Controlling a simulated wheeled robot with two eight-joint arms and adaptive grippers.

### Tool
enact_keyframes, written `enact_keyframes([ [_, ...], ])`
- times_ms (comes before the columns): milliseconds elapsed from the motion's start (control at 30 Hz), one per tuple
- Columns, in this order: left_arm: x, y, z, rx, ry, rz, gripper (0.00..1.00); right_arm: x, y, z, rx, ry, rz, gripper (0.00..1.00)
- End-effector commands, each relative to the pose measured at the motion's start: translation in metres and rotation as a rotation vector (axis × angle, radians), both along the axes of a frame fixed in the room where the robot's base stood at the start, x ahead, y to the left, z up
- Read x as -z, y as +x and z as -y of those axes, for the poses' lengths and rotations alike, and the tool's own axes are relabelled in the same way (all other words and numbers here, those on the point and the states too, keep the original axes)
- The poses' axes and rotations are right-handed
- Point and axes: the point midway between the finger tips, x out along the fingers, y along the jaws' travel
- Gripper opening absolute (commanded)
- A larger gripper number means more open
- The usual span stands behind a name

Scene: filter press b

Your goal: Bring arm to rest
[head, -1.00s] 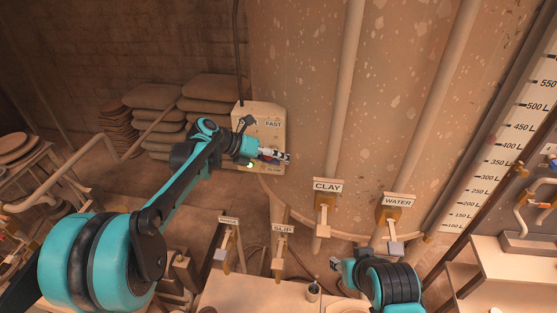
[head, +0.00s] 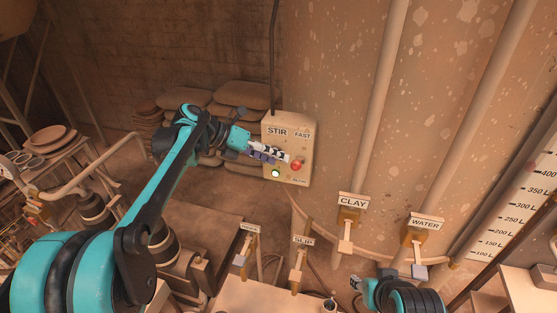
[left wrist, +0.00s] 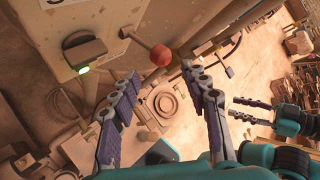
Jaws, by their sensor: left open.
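The left gripper (head: 272,153) is open and empty in front of the cream STIR/FAST control box (head: 303,130). In the left wrist view its two fingers (left wrist: 162,72) stand apart, with a red ball-ended lever (left wrist: 160,55) beyond them. The red knob also shows on the box in the head view (head: 297,165). A lit green lamp (head: 275,173) sits lower on the box. No contact between fingers and box shows. The right gripper (head: 356,284) is low in the head view; in the left wrist view its fingers (left wrist: 238,109) are apart and empty.
CLAY (head: 353,201) and WATER (head: 425,224) valve signs stand before the large tank (head: 350,80). A SLIP sign (head: 302,240) is to their left. Stacked sacks (head: 240,95) lie behind the left arm. A rack with plates (head: 50,140) stands at far left.

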Motion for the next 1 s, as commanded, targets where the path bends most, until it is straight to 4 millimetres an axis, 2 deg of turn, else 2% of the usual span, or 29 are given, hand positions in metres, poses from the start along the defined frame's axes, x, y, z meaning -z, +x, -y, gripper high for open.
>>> enact_keyframes([
  [333,0.002,-0.002,0.000,0.005,0.007,0.009,0.46,0.002,0.000,0.000,0.000,0.000,0.000,0.40],
  [467,0.021,-0.017,0.000,0.067,0.085,0.107,0.46,0.018,0.000,0.000,0.000,0.000,0.000,0.40],
  [567,0.052,-0.043,-0.004,0.183,0.223,0.268,0.46,0.041,0.000,0.000,0.000,0.000,0.000,0.40],
  [767,0.128,-0.109,-0.021,0.553,0.587,0.650,0.46,0.093,0.000,0.000,0.000,0.000,0.000,0.40],
  [1000,0.224,-0.184,-0.053,1.134,1.012,1.024,0.46,0.150,0.000,0.000,0.000,0.000,0.000,0.40],
])
